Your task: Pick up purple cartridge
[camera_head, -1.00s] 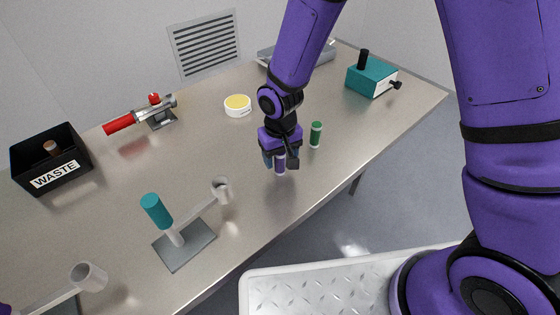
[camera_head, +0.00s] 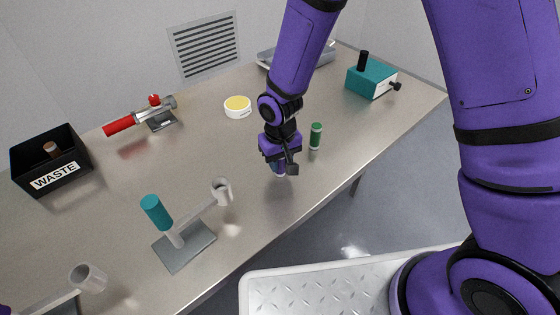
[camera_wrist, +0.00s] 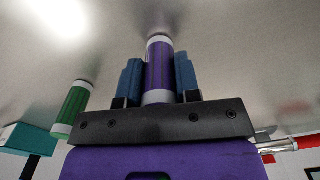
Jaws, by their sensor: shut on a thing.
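The purple cartridge (camera_wrist: 159,68), with pale end caps, is between the two blue fingers of my gripper (camera_wrist: 158,80) in the wrist view. The fingers are shut on its sides. In the head view my gripper (camera_head: 279,168) is low over the table near its front edge, and the cartridge is mostly hidden by it. I cannot tell whether the cartridge touches the table.
A green cartridge (camera_head: 315,136) stands close to the right of my gripper. A stand with a teal cylinder (camera_head: 156,211) is to the left. A black waste bin (camera_head: 75,171), a red-handled device (camera_head: 120,126), a yellow-topped round tin (camera_head: 238,107) and a teal box (camera_head: 371,79) are further off.

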